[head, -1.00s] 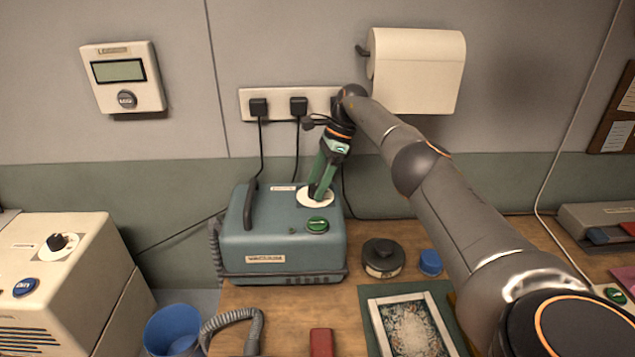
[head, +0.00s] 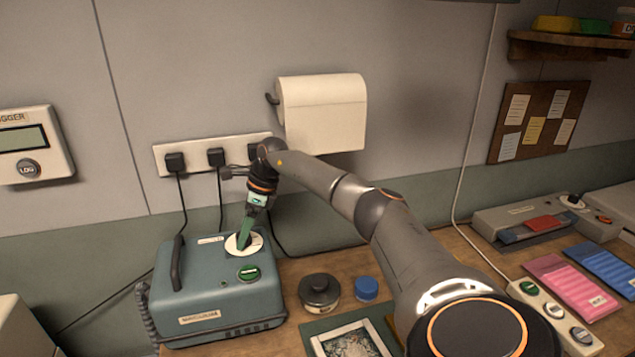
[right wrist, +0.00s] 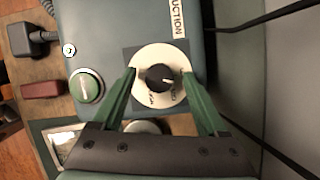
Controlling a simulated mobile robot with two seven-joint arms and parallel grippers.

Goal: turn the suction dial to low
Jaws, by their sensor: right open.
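The suction dial is a small black knob (right wrist: 158,76) on a round white plate, set on top of the blue-grey vacuum unit (head: 215,305). In the head view the white plate (head: 256,241) is partly covered by my right gripper (head: 243,242). In the right wrist view my right gripper (right wrist: 160,85) is open, its green fingers on either side of the dial plate, with the knob between them. I cannot tell whether either finger touches the knob. The pointer's setting is too small to read. My left gripper is not in view.
A green button (head: 248,273) sits on the unit near the dial. A dark round tin (head: 320,292), a blue cap (head: 366,288) and a framed tray stand to the right. Plugs and cables hang from the wall socket strip (head: 212,152) behind. A paper roll (head: 323,112) is above.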

